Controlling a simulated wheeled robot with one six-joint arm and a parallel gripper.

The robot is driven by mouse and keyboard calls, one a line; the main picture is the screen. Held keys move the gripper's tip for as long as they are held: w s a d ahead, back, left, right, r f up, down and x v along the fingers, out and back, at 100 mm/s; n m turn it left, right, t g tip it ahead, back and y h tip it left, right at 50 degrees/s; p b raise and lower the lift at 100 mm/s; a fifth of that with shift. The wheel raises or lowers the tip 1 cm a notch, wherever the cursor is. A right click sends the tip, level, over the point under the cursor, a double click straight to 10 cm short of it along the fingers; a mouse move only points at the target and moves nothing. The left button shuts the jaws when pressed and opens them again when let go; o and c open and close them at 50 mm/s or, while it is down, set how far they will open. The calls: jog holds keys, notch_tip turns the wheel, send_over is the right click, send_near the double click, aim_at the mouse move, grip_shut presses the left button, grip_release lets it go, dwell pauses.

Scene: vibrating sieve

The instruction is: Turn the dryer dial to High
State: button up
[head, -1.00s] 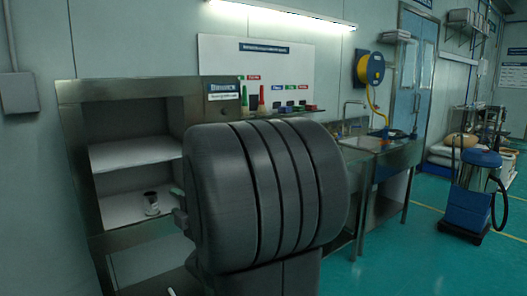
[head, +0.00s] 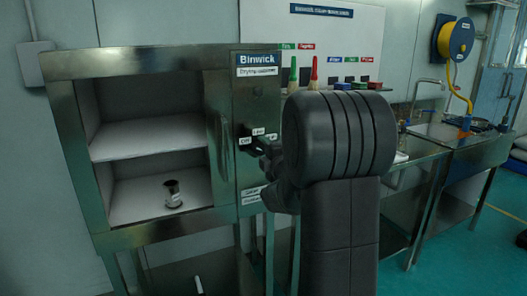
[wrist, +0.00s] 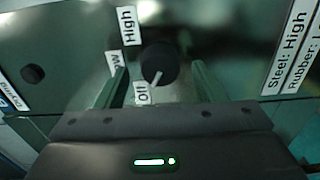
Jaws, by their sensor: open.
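The dryer (head: 222,180) is a steel cabinet at left in the head view, with a control panel on its right side. Its black round dial (wrist: 160,60) shows in the wrist view, with a white pointer line toward the Off label (wrist: 141,92). The Low label (wrist: 114,62) and High label (wrist: 127,25) follow around it. My gripper (wrist: 158,70) is open, one finger on each side of the dial. I cannot tell whether either finger touches it. In the head view my gripper (head: 264,152) is at the panel and hides most of the dial.
A small dark-topped cup (head: 173,194) stands on the dryer's lower shelf. A sign beside the dial reads Steel: High (wrist: 287,48). To the right are a steel sink bench (head: 440,150) and a yellow hose reel (head: 456,40).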

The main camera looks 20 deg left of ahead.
jog(key=shift+w+a, duration=0.3)
jog(key=shift+a, duration=0.05)
jog(key=c, duration=1)
